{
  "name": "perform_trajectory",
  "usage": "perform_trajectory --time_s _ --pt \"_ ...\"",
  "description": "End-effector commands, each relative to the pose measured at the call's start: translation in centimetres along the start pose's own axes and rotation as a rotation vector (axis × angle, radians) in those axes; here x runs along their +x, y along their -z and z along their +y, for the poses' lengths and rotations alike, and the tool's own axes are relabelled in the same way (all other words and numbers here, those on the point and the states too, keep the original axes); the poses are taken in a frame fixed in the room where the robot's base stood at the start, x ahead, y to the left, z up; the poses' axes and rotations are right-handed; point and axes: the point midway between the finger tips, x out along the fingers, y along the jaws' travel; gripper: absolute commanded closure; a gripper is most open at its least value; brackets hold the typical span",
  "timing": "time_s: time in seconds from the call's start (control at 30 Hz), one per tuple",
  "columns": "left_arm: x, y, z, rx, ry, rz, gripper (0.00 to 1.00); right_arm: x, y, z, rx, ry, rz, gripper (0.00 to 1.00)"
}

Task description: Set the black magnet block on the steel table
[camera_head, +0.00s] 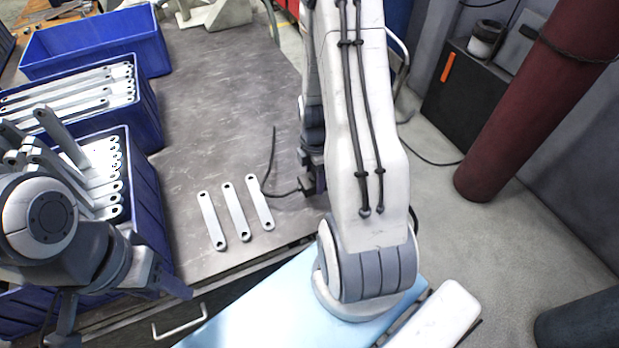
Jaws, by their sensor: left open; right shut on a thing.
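My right arm crosses the middle of the view and hides much of its own gripper. The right gripper (311,172) shows at the arm's left edge, low over the steel table (220,105) near its right side. It is shut on a small dark block (307,187), seemingly the black magnet block, mostly hidden. Whether the block touches the table cannot be told. A thin black cable lies on the table and runs to this spot. My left gripper (122,305) is open and empty at the lower left, in front of the blue bins.
Three galvanized brackets (238,212) lie side by side left of the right gripper. Blue bins of brackets (150,205) line the table's left side, with an emptier blue bin (95,45) behind. A drawer handle (180,325) shows below the front edge.

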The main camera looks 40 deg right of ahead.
Motion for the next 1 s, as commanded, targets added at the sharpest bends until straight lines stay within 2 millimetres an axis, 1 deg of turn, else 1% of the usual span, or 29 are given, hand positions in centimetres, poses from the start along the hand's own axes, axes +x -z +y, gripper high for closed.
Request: perform_trajectory --time_s 0.03,0.1,0.27,0.37,0.5,0.6,0.7,1.0 --pt "-0.2 0.0 0.0 0.0 0.0 0.001 0.5 0.5 0.1 1.0 -0.003 0.001 0.0 1.0" --pt "-0.2 0.0 0.0 0.0 0.0 0.001 0.5 1.1 0.1 2.0 -0.001 -0.001 0.0 1.0" --pt "-0.3 0.0 0.0 0.0 0.0 0.001 0.5 1.9 0.1 3.3 0.0 -0.001 0.0 1.0" --pt "-0.3 0.0 0.0 0.0 0.0 0.001 0.5 2.5 0.1 3.4 0.0 0.001 0.0 1.0" --pt "-0.4 0.1 0.0 0.0 0.0 0.001 0.5 4.5 0.1 3.3 0.0 0.004 0.001 1.0" --pt "-0.5 0.1 0.0 0.0 0.0 0.001 0.5 5.6 0.1 3.4 0.001 0.001 0.0 1.0" --pt "-0.5 0.1 0.0 0.0 0.0 0.001 0.5 6.0 0.0 3.4 0.001 -0.001 0.0 1.0" --pt "-0.2 0.0 0.0 0.0 0.0 0.001 0.5 6.2 0.0 3.4 0.0 -0.001 0.0 1.0"
